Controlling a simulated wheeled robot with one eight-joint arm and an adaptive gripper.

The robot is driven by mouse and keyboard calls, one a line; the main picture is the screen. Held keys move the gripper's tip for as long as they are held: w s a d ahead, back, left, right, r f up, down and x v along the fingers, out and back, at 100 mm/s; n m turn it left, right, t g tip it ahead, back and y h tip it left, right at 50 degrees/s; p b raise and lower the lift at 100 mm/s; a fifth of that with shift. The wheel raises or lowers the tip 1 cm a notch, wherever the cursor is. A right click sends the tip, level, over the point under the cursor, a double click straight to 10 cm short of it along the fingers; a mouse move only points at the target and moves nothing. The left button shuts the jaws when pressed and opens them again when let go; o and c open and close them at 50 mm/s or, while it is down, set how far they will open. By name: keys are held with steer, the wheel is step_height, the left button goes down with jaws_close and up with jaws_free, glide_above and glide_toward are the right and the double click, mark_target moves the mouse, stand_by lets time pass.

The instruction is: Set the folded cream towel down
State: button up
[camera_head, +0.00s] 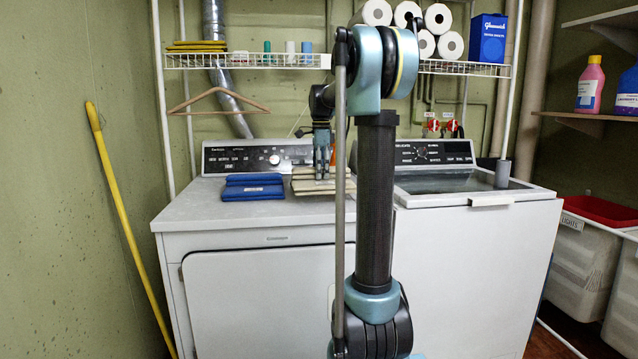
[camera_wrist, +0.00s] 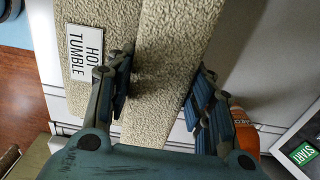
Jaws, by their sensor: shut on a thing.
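The folded cream towel (camera_head: 303,187) is at the top of the left white machine (camera_head: 200,215), to the right of a folded blue towel (camera_head: 252,188). In the wrist view the cream towel (camera_wrist: 150,95) shows a nubby weave and a "HOT TUMBLE" label (camera_wrist: 86,53). My gripper (camera_head: 322,175) points down from above and is shut on the towel; its two fingers (camera_wrist: 160,98) sit on either side of a fold. My arm hides the towel's right part in the head view. I cannot tell whether its underside touches the machine top.
The machine's control panel (camera_head: 258,157) rises behind the towels. The top's front left is bare. A second white machine (camera_head: 470,180) stands to the right. An orange object (camera_wrist: 246,138) lies close to my right finger in the wrist view. A wire shelf (camera_head: 250,61) spans above.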

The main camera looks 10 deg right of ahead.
steer(key=shift+a+f, duration=0.1)
steer(key=shift+f, duration=1.65)
steer(key=o, duration=1.2)
